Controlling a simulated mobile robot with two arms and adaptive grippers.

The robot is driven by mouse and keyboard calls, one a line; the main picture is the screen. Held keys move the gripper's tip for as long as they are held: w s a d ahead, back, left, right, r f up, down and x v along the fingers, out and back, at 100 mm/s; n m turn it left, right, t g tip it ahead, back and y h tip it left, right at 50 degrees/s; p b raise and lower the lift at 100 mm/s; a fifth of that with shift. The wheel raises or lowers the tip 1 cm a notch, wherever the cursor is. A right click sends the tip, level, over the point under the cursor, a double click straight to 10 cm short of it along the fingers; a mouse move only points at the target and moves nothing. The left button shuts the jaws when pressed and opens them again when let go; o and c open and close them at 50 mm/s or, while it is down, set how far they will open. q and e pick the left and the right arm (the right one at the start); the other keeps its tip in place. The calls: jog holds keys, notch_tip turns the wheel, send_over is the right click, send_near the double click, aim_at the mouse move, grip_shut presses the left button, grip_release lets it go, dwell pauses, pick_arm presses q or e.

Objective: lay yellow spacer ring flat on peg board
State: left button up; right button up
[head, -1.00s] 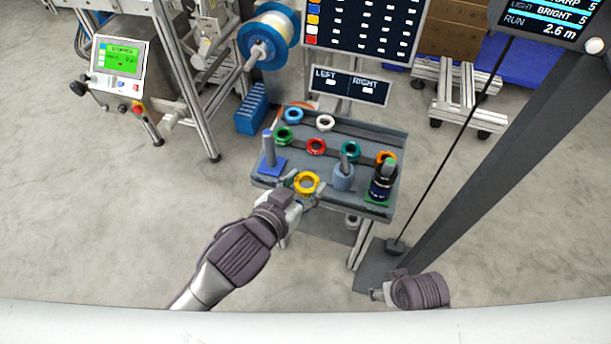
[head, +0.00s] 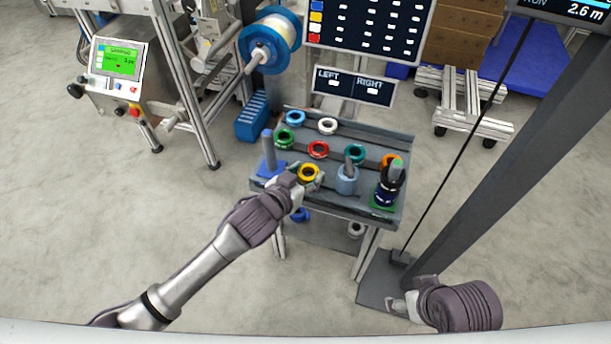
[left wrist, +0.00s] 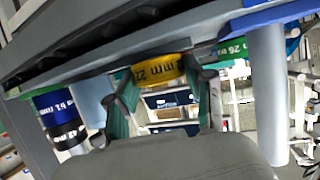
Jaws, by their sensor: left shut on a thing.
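The yellow spacer ring (head: 302,177) is at the front edge of the grey cart top (head: 345,203), held by my left gripper (head: 309,181). In the left wrist view the yellow ring (left wrist: 158,71), with dark print on its side, sits between the two fingers (left wrist: 162,82). I cannot tell whether it touches the cart top. No separate peg board can be told apart from the cart top. My right gripper (head: 400,304) is low at the right, away from the cart; its fingers are too small to judge.
Blue (head: 295,117), white (head: 327,126), green (head: 284,139), red (head: 318,149), teal (head: 354,154) and orange (head: 391,160) rings lie on the cart. A blue-based post (head: 267,150), a grey post (head: 347,183) and a dark stack (head: 387,190) stand near the yellow ring.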

pick_arm(q)
jog(key=shift+r, duration=0.1)
jog(key=o, duration=1.2)
jog(key=shift+c, duration=0.2)
